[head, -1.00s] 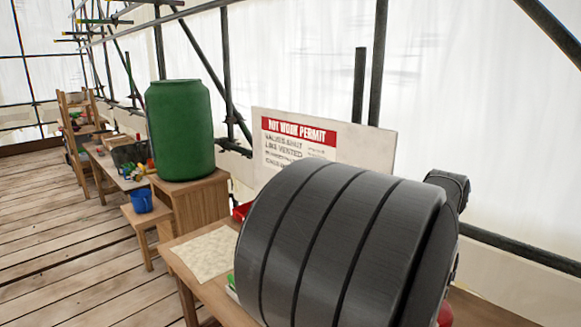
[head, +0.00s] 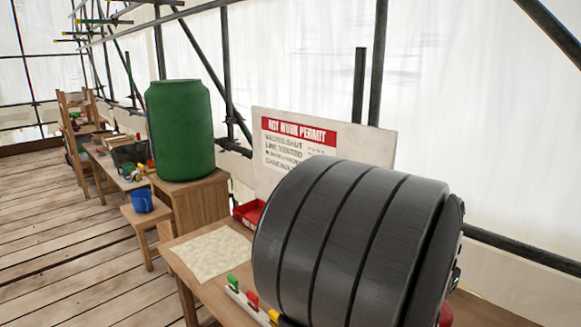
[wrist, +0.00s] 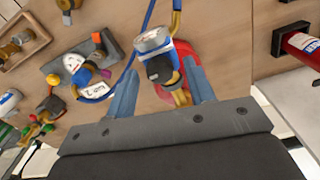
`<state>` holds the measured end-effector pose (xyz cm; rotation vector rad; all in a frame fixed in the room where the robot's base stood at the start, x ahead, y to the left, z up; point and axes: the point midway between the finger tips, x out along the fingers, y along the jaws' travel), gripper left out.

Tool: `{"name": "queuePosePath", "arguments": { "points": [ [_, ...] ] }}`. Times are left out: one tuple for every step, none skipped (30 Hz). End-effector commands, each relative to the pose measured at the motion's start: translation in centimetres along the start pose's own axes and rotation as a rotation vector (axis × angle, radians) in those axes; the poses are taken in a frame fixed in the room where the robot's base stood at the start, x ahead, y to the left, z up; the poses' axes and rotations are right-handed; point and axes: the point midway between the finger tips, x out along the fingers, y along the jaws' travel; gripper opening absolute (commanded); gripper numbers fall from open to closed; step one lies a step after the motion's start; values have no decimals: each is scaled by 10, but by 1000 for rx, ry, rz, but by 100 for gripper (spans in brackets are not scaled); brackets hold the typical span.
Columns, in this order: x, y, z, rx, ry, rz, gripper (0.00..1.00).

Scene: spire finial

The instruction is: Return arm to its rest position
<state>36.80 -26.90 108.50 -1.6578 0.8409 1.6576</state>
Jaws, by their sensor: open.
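My gripper (wrist: 160,88) shows in the wrist view with its two blue-grey fingers spread apart. It is open and empty. A fitting with a silver top and dark blue body (wrist: 157,58), with yellow parts below, shows between and beyond the fingers. I cannot tell how far it is from the fingertips. A red round thing (wrist: 188,58) lies behind it. In the head view a large dark ribbed part of my own arm fills the lower right, and the gripper itself is hidden.
In the wrist view, a grey block with a white-and-blue fitting (wrist: 76,68) stands left, and a red cylinder (wrist: 300,47) lies right. In the head view, a green drum (head: 180,130), a permit board (head: 270,145) and a red bin (head: 249,212) stand beyond my arm. A pale mat (head: 210,253) is bare.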

Motion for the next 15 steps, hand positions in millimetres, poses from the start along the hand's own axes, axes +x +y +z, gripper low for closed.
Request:
{"name": "queuePosePath", "arguments": {
  "points": [
    [0,0,0,-38,0,0,49],
    [0,0,0,-62,0,0,49],
    [0,0,0,-95,0,0,49],
    [0,0,0,-120,0,0,49],
    [0,0,0,-144,0,0,49],
    [0,0,0,-177,0,0,49],
    [0,0,0,-201,0,0,49],
    [0,0,0,-225,0,0,49],
    [0,0,0,-258,0,0,49],
    [0,0,0,-283,0,0,49],
    [0,0,0,-308,0,0,49],
    [0,0,0,-340,0,0,49],
    [0,0,0,-365,0,0,49],
    [0,0,0,-389,0,0,49],
    [0,0,0,-421,0,0,49]
  ]
}}
